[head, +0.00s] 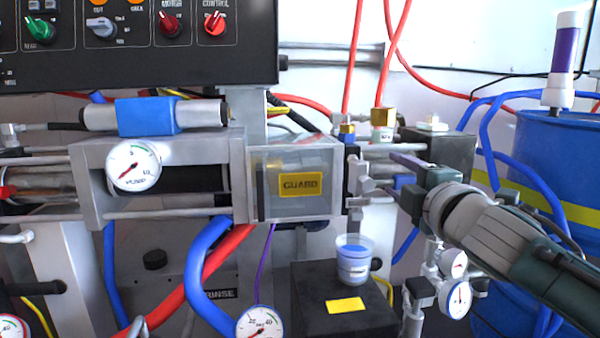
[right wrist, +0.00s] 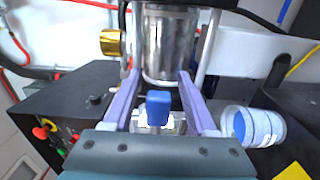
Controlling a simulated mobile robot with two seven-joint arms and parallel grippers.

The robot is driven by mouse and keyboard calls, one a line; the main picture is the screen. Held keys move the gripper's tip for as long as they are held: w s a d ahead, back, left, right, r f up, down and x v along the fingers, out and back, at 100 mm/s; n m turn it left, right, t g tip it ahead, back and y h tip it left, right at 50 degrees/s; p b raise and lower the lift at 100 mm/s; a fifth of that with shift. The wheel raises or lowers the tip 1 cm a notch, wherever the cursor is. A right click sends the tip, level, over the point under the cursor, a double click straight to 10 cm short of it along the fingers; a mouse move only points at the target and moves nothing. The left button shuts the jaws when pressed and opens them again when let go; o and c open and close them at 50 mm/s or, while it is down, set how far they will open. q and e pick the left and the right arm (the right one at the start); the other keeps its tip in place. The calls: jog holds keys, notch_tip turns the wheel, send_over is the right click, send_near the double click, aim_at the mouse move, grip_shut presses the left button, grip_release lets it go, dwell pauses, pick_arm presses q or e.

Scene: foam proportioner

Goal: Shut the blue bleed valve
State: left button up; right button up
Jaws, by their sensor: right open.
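The blue bleed valve handle (right wrist: 158,103) shows in the right wrist view as a small blue block on a pale metal body. My right gripper (head: 387,175) is open beside the guard box. In the right wrist view its two purple fingers (right wrist: 159,80) stand on either side of the handle, with a gap on both sides. The fingers partly hide the valve body in the head view. My left gripper is not in view.
A clear guard box (head: 296,187) stands left of the gripper. A cup with blue liquid (head: 354,262) sits below it on a black block (head: 312,300). Gauges (head: 457,297) hang under my right arm. A blue drum (head: 565,150) and blue hoses are at the right.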

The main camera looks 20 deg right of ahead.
jog(key=shift+s, duration=0.1)
jog(key=shift+s, duration=0.25)
jog(key=p+v, duration=0.2)
jog(key=v, duration=0.7)
jog(key=shift+s+r, duration=0.1)
jog(key=shift+s, duration=0.05)
